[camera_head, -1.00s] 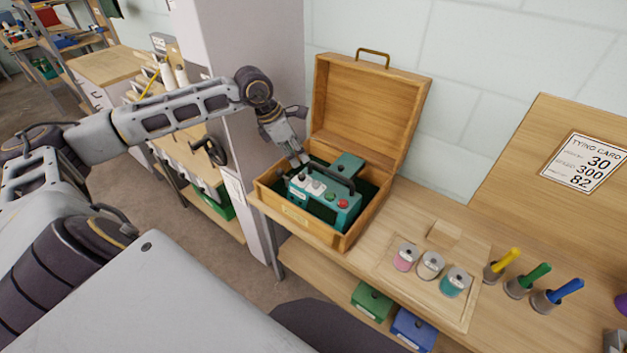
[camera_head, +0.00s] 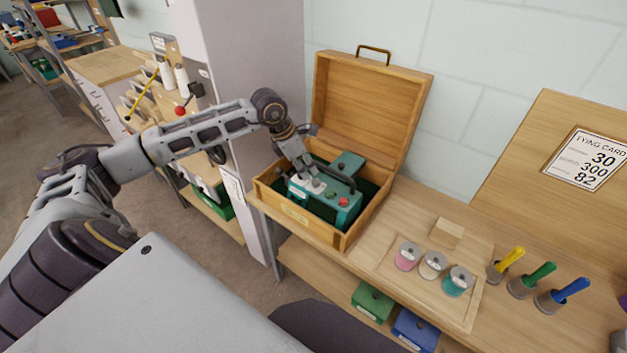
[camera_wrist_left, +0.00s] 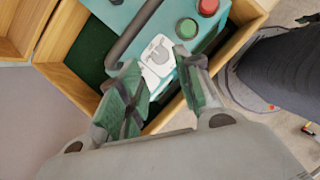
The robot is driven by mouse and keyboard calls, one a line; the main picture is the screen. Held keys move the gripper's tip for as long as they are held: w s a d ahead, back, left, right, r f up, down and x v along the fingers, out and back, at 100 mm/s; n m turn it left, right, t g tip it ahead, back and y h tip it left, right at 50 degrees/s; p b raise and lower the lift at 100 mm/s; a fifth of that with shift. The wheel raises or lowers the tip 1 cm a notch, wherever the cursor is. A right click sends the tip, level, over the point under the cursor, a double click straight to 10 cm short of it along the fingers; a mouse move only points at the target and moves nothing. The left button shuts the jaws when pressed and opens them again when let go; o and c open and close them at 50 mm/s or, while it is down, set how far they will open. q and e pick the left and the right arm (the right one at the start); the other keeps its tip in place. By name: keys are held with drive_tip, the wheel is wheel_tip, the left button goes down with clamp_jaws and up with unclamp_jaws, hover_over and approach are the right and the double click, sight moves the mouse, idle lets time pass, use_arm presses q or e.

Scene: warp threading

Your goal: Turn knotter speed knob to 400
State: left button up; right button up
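The teal knotter (camera_head: 325,202) sits in an open wooden box (camera_head: 340,239) and has a green and a red button. In the left wrist view a white dial plate with a grey knob (camera_wrist_left: 158,55) shows on its face. I cannot read its scale or setting. My left gripper (camera_head: 309,180) is over the knob end of the knotter. In the left wrist view its two fingers (camera_wrist_left: 160,76) are apart, one on each side of the dial plate. I cannot tell whether they touch the knob. My right gripper is not in view.
A tying card (camera_head: 590,160) on the right board reads 30, 300 and 82. The box lid (camera_head: 368,105) stands open behind the knotter, and a dark handle (camera_head: 338,176) arches over it. Thread spools (camera_head: 432,264) and coloured-handled tools (camera_head: 537,277) stand to the right.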

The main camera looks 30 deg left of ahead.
sight(315, 181)
use_arm(q)
drive_tip(key=b+x, duration=0.1)
drive_tip(key=x, duration=0.3)
drive_tip(key=shift+f, duration=0.15)
drive_tip(key=shift+b+x, duration=0.55)
drive_tip(key=shift+x, duration=0.55)
drive_tip(key=c, duration=0.7)
drive_tip(key=shift+c, duration=0.2)
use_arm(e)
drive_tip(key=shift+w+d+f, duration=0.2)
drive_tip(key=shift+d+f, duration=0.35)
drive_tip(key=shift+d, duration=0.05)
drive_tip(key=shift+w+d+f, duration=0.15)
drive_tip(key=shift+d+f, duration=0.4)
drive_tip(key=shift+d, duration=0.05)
